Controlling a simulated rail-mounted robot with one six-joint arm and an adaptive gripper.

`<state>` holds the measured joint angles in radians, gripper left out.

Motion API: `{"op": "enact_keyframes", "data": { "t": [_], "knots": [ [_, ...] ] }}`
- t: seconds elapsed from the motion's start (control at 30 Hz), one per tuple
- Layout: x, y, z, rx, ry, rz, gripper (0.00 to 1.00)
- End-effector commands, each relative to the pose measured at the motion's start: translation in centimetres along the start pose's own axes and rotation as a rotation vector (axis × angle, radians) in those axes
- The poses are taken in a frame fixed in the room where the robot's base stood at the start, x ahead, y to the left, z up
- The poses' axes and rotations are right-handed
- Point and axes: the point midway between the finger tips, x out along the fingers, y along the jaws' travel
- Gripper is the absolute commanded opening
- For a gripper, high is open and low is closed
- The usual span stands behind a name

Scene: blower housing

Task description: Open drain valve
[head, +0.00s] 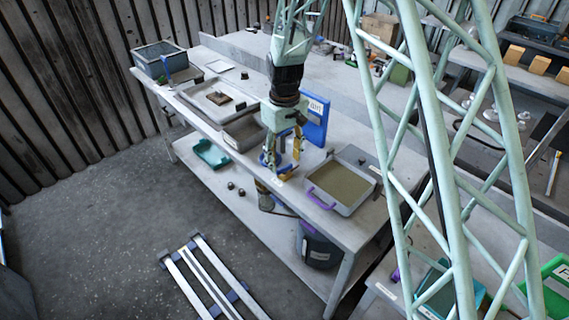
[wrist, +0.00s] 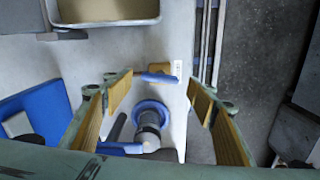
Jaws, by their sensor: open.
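A grey upright fitting with a blue collar (wrist: 150,118), apparently the drain valve, stands at the bench's front edge in the wrist view. A blue bar (wrist: 160,77) and a tan block with a white label (wrist: 178,69) are just beyond it. I cannot tell which part is the handle. My gripper (wrist: 160,98) is open, with its yellow-padded fingers spread on either side of the fitting and nothing held. In the head view my gripper (head: 282,158) points down over the same spot and largely hides the fitting. Contact cannot be judged.
A tray of brown-green material with a purple handle (head: 322,200) is right of my gripper. A blue labelled panel (head: 316,120) stands behind it. Grey trays (head: 208,98) are to the left. A dark bucket (head: 318,248) is on the lower shelf. Floor in front is partly clear.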

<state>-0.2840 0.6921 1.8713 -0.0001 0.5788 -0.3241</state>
Motion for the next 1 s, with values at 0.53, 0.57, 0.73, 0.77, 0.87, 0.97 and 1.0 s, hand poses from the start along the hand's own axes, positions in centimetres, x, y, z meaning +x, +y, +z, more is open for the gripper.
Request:
{"op": "enact_keyframes", "data": {
  "t": [0.53, 0.57, 0.73, 0.77, 0.87, 0.97, 1.0],
  "knots": [
    [-7.2, 0.0, -0.1, 0.000, 0.003, 0.001, 0.52],
    [-7.5, 0.0, -0.1, 0.000, 0.002, 0.001, 0.52],
    [-8.8, 0.0, -0.1, 0.000, 0.002, 0.001, 0.52],
    [-8.9, 0.0, -0.1, 0.000, 0.001, 0.000, 0.52],
    [-9.2, 0.0, 0.0, 0.000, 0.001, 0.000, 0.52],
    [-9.3, 0.0, 0.0, 0.000, 0.000, 0.000, 0.52],
    [-9.3, 0.0, 0.0, 0.000, 0.000, 0.000, 0.52]
  ]
}}
